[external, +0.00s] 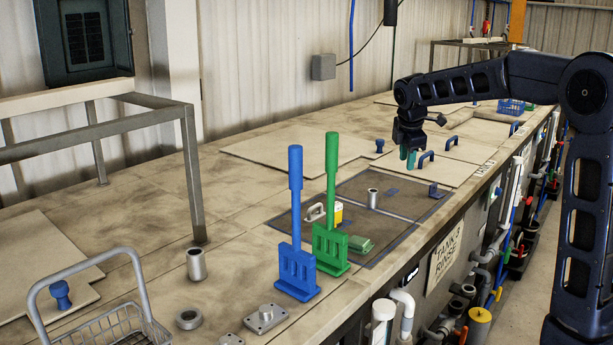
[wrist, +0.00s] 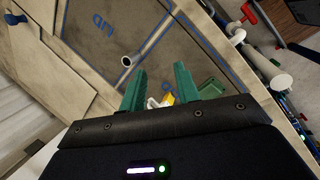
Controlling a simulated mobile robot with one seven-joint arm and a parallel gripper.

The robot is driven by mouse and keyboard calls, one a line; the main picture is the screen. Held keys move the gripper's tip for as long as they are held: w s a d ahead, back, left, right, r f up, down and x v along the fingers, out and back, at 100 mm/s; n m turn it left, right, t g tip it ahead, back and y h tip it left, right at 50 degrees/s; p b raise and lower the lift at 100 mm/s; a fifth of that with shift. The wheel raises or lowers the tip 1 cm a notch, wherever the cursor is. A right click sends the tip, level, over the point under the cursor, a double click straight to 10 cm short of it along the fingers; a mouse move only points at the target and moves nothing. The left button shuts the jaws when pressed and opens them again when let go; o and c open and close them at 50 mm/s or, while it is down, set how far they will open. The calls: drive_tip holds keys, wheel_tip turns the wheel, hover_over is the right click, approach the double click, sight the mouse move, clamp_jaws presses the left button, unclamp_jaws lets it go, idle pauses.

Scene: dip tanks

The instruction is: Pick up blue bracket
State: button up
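My gripper (external: 408,158), with teal fingers, hangs above the bench behind and left of that piece in the external view. In the wrist view its fingers (wrist: 160,78) are apart with nothing held between them. The dark area, a metal cylinder and a yellow object show beyond them.
A metal cylinder (external: 373,198), a pale handle (external: 315,212), a yellow-and-white object (external: 333,213) and a green block (external: 359,245) stand on the dark area (external: 400,213). Tall blue (external: 296,225) and green (external: 331,205) paddles rise at its left. Lids with blue handles (external: 425,159) lie behind.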

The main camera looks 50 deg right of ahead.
drive_tip(key=w+d+f+n+g, duration=0.1)
drive_tip(key=w+d+f, duration=0.1)
drive_tip(key=d, duration=0.5)
drive_tip(key=w+d+f+n, duration=0.1)
drive_tip(key=d+f+n, duration=0.1)
drive_tip(key=d, duration=0.5)
drive_tip(key=n+g+h, duration=0.1)
drive_tip(key=n, duration=0.2)
approach(433, 184)
drive_tip(key=x, duration=0.5)
drive_tip(key=shift+w+d+r, duration=0.1)
drive_tip(key=shift+w+d, duration=0.1)
drive_tip(key=shift+d, duration=0.1)
drive_tip(key=shift+a+x, duration=0.15)
drive_tip(key=shift+x, duration=1.2)
drive_tip(key=shift+a+x, duration=0.15)
drive_tip(key=shift+x, duration=1.2)
drive_tip(key=shift+s, duration=0.15)
clamp_jaws()
